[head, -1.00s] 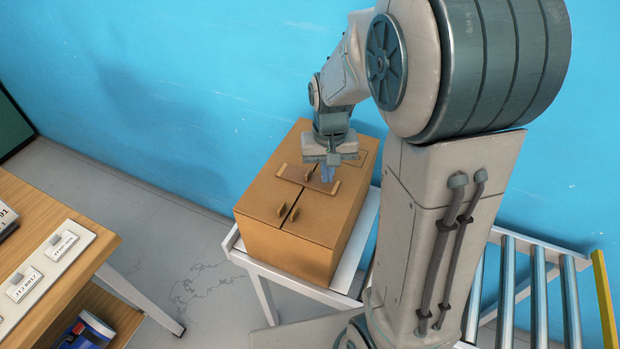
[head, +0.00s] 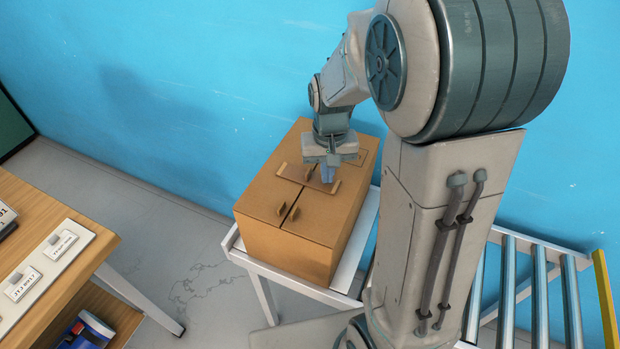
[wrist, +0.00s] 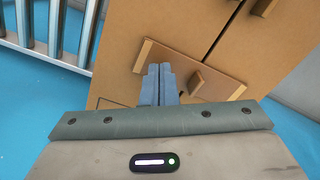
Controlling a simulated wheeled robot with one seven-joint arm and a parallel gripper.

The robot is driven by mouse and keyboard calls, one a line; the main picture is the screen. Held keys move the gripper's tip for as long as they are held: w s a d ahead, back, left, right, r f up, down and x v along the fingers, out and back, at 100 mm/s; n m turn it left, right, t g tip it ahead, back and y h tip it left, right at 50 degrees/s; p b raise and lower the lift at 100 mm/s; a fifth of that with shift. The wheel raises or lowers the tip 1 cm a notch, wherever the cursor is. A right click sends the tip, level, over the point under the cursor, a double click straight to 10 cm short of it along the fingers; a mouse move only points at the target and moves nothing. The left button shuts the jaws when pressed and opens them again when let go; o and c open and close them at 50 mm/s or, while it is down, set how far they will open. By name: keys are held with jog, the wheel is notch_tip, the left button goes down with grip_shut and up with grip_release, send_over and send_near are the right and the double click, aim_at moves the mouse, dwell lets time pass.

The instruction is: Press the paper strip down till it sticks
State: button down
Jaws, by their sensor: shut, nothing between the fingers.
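A brown box (head: 290,255) stands on a white table, with two flaps meeting at a seam on top. A brown paper strip (head: 295,172) lies across the seam, with paler ends; it also shows in the wrist view (wrist: 215,75). My gripper (head: 327,175) is shut and empty, its blue fingers pointing down over the strip. In the wrist view the fingertips (wrist: 159,70) overlap the strip near one pale end. I cannot tell whether they touch it. Part of the strip is hidden behind the fingers.
Small brown tabs (head: 293,214) stand up from the flaps near the seam. A roller conveyor (head: 540,285) is at the right. A wooden desk (head: 50,200) with labelled switches is at the left. A blue wall (head: 150,100) rises behind the box.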

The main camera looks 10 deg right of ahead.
jog(key=shift+f+b, duration=0.4)
jog(key=shift+f, duration=0.2)
jog(key=shift+r, duration=0.1)
jog(key=shift+r+p, duration=2.35)
jog(key=shift+r, duration=0.6)
